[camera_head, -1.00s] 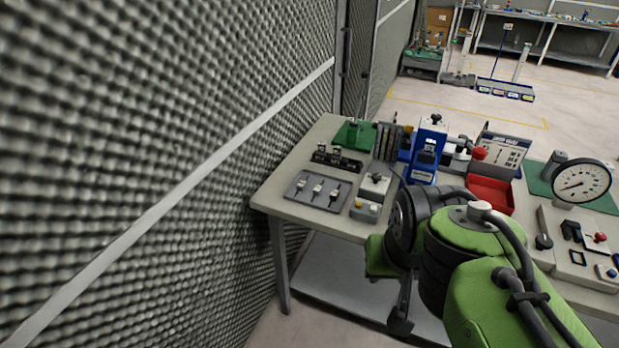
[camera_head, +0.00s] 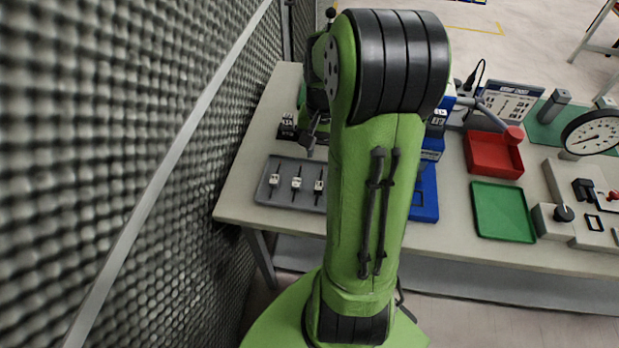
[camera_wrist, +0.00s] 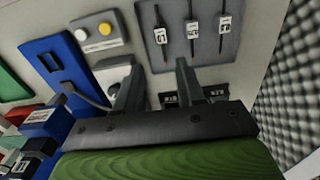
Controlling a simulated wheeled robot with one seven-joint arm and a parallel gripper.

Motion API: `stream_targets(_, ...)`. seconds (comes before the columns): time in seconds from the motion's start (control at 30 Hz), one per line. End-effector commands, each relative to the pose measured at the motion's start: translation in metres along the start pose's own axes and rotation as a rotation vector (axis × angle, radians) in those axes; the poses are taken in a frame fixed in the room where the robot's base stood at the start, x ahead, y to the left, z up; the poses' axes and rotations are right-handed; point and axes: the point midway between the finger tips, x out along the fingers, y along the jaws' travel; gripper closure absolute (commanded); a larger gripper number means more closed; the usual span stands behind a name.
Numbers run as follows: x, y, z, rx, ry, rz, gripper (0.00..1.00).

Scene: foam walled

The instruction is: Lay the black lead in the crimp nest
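Three thin leads with white number tags lie side by side on a grey tray (camera_head: 265,190), which also shows in the wrist view (camera_wrist: 240,45). In the head view my arm hides part of the gripper and press.
A black slotted block (camera_wrist: 180,98) lies beside the tray, partly behind my fingers. A button box (camera_wrist: 102,32) and a white block with a dark knob (camera_wrist: 112,72) sit between tray and press. Red (camera_head: 492,158) and green (camera_head: 502,212) bins stand right. A foam wall (camera_head: 120,150) borders the left.

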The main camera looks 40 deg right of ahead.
Motion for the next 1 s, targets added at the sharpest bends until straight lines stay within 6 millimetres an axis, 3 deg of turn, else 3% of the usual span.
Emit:
stream_targets(0.03, 0.018, 0.000, 0.001, 0.000, -0.007, 0.001, 0.62)
stream_targets(0.2, 0.061, 0.000, 0.001, -0.001, -0.006, 0.001, 0.62)
stream_targets(0.43, 0.090, -0.001, 0.000, -0.001, -0.003, 0.001, 0.62)
stream_targets(0.6, 0.124, -0.002, -0.001, -0.001, -0.004, 0.001, 0.62)
stream_targets(0.7, 0.134, -0.003, -0.002, -0.003, -0.001, 0.000, 0.62)
stream_targets(0.9, 0.134, -0.003, -0.002, -0.003, 0.001, 0.000, 0.62)
stream_targets(1.0, 0.134, -0.003, -0.002, -0.003, 0.001, 0.000, 0.74)
